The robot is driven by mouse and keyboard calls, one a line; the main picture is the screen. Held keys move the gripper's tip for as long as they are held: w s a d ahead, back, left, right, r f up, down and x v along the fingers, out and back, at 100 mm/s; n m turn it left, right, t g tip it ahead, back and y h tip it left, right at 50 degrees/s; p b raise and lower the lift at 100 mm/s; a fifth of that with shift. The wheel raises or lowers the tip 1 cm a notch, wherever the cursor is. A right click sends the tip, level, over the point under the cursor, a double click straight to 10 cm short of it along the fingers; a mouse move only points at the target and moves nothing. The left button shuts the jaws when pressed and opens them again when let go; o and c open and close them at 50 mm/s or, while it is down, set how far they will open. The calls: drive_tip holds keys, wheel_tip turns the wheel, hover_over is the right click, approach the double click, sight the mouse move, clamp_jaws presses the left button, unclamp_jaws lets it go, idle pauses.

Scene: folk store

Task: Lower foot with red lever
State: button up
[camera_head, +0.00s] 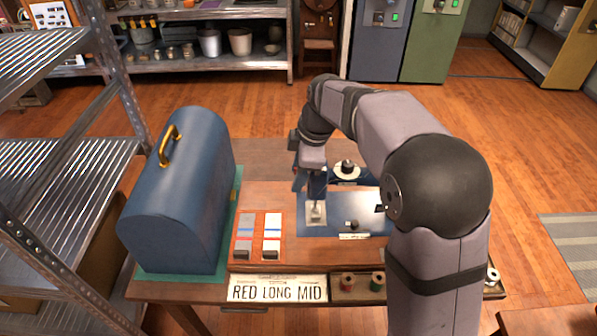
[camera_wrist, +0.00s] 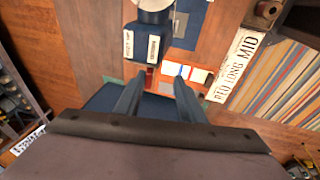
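The blue sewing machine stands on its blue bed plate (camera_head: 345,226) in the head view, with much of its body hidden behind my arm. A pale metal plate (camera_head: 315,217) shows near the foot area. In the wrist view the machine's head (camera_wrist: 148,45) carries two white labels. A small red piece (camera_wrist: 150,75), possibly the red lever, shows below the labels near my fingertips; I cannot tell whether they touch it. My gripper (camera_wrist: 159,84) has its fingers apart with nothing visibly held. In the head view my gripper (camera_head: 303,182) is beside the machine's left end.
A blue domed case (camera_head: 185,190) with a brass handle stands left of the machine. A "RED LONG MID" sign (camera_head: 277,289) and thread spools (camera_head: 362,283) line the front edge. Metal shelving (camera_head: 70,150) stands at far left.

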drive_tip(key=shift+s+f, duration=0.1)
drive_tip(key=shift+s+f+b, duration=0.35)
drive_tip(key=shift+s+b, duration=0.25)
drive_tip(key=shift+w+r+p, duration=0.3)
drive_tip(key=shift+w+p, duration=0.05)
drive_tip(key=shift+p, duration=0.1)
idle(0.4)
drive_tip(key=p+v, duration=0.5)
drive_tip(key=v, duration=0.3)
idle(0.6)
drive_tip(key=shift+s, duration=0.1)
idle(0.5)
drive_tip(key=s+d+f+m+p, duration=0.1)
drive_tip(key=s+d+f+m, duration=0.2)
drive_tip(key=s+m, duration=0.3)
drive_tip(key=s+d+f+m+g+h+p, duration=0.1)
drive_tip(key=s+d+f+m, duration=0.2)
drive_tip(key=s+d+m, duration=0.3)
drive_tip(key=s+d+f+m+g+h+p, duration=0.1)
drive_tip(key=s+d+f+m, duration=0.2)
drive_tip(key=s+m, duration=0.3)
drive_tip(key=s+d, duration=0.1)
drive_tip(key=s, duration=0.3)
drive_tip(key=shift+s+d+f, duration=0.15)
drive_tip(key=shift+s+f, duration=0.05)
drive_tip(key=shift+f, duration=0.05)
